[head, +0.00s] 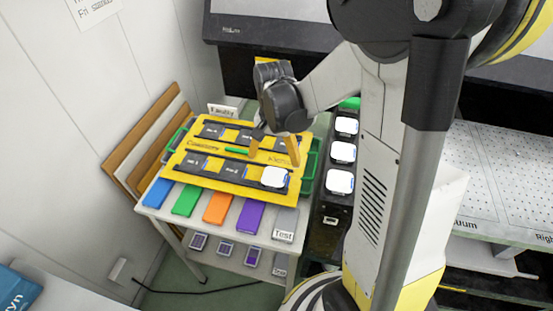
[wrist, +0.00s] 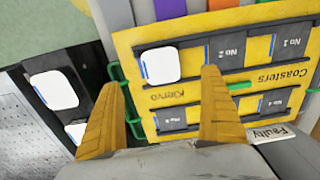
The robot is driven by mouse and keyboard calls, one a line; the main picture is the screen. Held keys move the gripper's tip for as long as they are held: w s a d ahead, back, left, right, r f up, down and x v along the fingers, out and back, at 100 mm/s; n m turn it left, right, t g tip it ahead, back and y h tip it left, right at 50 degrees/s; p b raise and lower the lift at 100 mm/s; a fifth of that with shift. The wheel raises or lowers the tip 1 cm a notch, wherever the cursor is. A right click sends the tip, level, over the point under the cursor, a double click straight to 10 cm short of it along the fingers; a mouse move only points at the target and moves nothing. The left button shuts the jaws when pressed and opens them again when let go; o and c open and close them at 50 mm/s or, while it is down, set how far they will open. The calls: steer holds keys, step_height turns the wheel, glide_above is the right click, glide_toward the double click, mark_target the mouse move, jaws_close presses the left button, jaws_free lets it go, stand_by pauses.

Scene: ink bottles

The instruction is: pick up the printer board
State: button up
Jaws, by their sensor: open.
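The only board-like thing I see that fits is a yellow board (head: 216,184) with dark numbered slots, the word Coasters and green handles at its sides. It lies on a small white table. A white square piece (head: 274,177) sits in its near right slot. In the wrist view the yellow board (wrist: 192,99) fills the right half, with one green handle (wrist: 118,76) just beyond my left finger. My gripper (head: 273,150) is open and empty above the board's right half; its yellow fingers also show in the wrist view (wrist: 162,82). I cannot tell the exact height gap.
Blue, green, orange, purple and grey strips line the table's (head: 153,196) front. A dark rack (head: 327,215) with several white squares stands close on the right. Brown and white panels (head: 140,137) lean at the left wall. A perforated bench (head: 480,185) is farther right.

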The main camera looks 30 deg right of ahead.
mark_target(274, 179)
steer(key=f, duration=0.2)
steer(key=f+b, duration=0.1)
steer(key=shift+s+a+f, duration=0.1)
steer(key=shift+a+f, duration=0.05)
steer(key=shift+a, duration=0.1)
step_height(274, 179, down, 6)
steer(key=b, duration=0.3)
steer(key=shift+f, duration=0.1)
steer(key=c, duration=1.4)
